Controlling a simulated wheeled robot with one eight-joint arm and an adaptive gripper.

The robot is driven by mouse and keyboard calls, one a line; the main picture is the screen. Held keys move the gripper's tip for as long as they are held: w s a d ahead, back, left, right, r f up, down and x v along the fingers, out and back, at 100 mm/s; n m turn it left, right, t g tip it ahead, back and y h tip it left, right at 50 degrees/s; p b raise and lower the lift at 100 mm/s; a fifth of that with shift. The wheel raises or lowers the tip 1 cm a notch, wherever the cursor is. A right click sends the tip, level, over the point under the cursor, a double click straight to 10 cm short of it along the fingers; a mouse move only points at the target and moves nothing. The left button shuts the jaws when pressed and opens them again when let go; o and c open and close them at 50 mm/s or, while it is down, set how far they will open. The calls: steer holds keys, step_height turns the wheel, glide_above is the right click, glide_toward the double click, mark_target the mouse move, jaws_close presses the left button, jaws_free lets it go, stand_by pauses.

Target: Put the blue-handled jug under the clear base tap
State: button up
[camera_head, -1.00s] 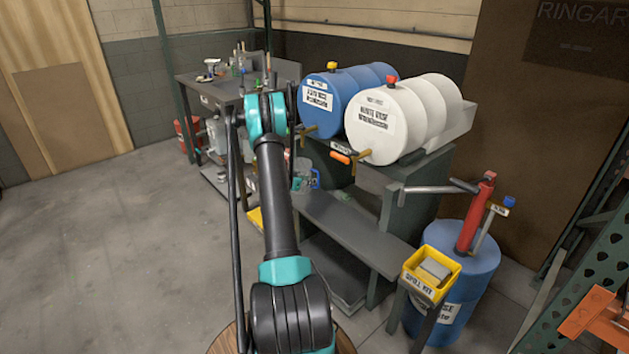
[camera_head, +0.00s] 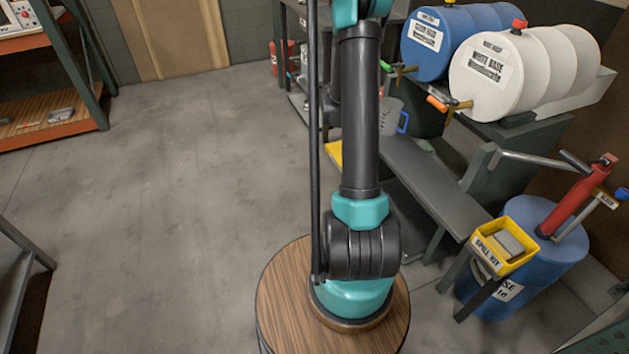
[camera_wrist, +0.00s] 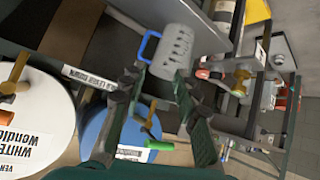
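The blue-handled jug (camera_head: 391,112) is grey and stands at the far end of the low bench, partly behind my arm. In the wrist view the jug (camera_wrist: 174,48) is beyond my fingertips, its blue handle to the left. My gripper (camera_wrist: 157,84) is open, with nothing visible between its fingers; it is out of the head view. The blue drum (camera_head: 440,45) has a tap with a green handle (camera_head: 385,66); the wrist view shows that green handle (camera_wrist: 158,144) too. The drum's label is too small to read surely. The jug is below tap height; its exact alignment is unclear.
The white drum (camera_head: 505,70), labelled white base, has an orange-handled tap (camera_head: 437,103). The low bench (camera_head: 432,185) runs in front of the rack. A yellow spill kit bin (camera_head: 505,245) and a blue floor drum (camera_head: 530,270) stand at right. The floor at left is clear.

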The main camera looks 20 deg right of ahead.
steer(key=s+a+r+n+y, duration=0.2)
steer(key=s+a+n, duration=0.1)
steer(key=s+a, duration=0.5)
steer(key=s+a+r+n+y, duration=0.25)
steer(key=s+a, duration=0.35)
steer(key=a, duration=0.3)
steer(key=s+a+f+n+y, duration=0.2)
steer(key=s+a+n+y, duration=0.2)
steer(key=s+a, duration=1)
steer(key=shift+s+a+f+n+y, duration=0.3)
steer(key=shift+s+n, duration=0.45)
steer(key=shift+s, duration=0.5)
